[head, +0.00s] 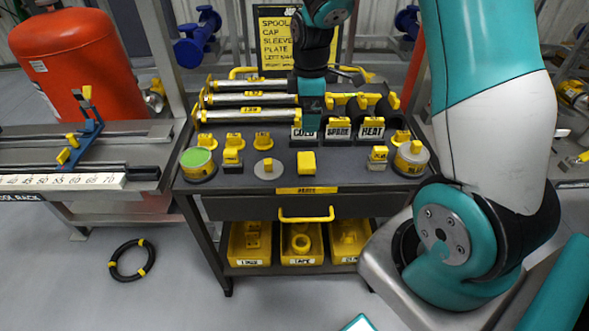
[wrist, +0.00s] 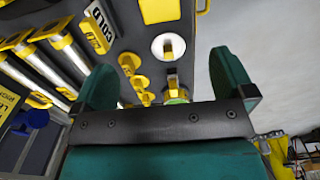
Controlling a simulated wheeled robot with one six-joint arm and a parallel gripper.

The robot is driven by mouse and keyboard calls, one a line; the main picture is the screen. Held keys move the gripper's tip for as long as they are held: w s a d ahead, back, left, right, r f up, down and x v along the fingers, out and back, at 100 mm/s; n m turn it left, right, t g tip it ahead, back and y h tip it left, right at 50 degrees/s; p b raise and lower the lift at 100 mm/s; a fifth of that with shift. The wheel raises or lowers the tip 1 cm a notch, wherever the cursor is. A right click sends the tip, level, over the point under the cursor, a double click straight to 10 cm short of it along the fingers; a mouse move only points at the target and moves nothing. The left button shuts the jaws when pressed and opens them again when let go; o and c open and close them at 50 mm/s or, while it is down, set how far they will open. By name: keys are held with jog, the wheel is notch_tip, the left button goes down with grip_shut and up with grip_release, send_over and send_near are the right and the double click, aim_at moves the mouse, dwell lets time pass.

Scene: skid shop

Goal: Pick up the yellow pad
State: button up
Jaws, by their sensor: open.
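The yellow pad (head: 306,162) is a small yellow block lying on the dark top of the cart, near its front edge and about midway across. It also shows in the wrist view (wrist: 160,10), at the top edge and partly cut off. My gripper (head: 312,122) is above the cart top, behind the pad in the head view, over the row of plaques. In the wrist view its two teal fingers (wrist: 165,65) stand wide apart with nothing held between them. The pad lies beyond the fingertips and is not between them.
A grey disc with a yellow knob (head: 268,168) stands left of the pad. A green-topped tin (head: 198,163) and a grey-topped tin (head: 411,158) stand near the cart's sides. Label plaques (head: 338,131) and yellow-ended tubes (head: 250,99) are behind. A drawer handle (head: 306,216) juts out in front.

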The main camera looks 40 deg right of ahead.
jog(key=p, duration=0.1)
send_near(306, 159)
notch_tip(306, 159, down, 5)
jog(key=shift+s+a+f, duration=0.1)
jog(key=shift+f+p, duration=0.6)
jog(key=shift+f, duration=2.05)
jog(key=c, duration=1.1)
jog(key=shift+r, duration=0.1)
notch_tip(306, 159, up, 20)
jog(key=shift+f+b, duration=0.1)
jog(key=shift+b, duration=0.6)
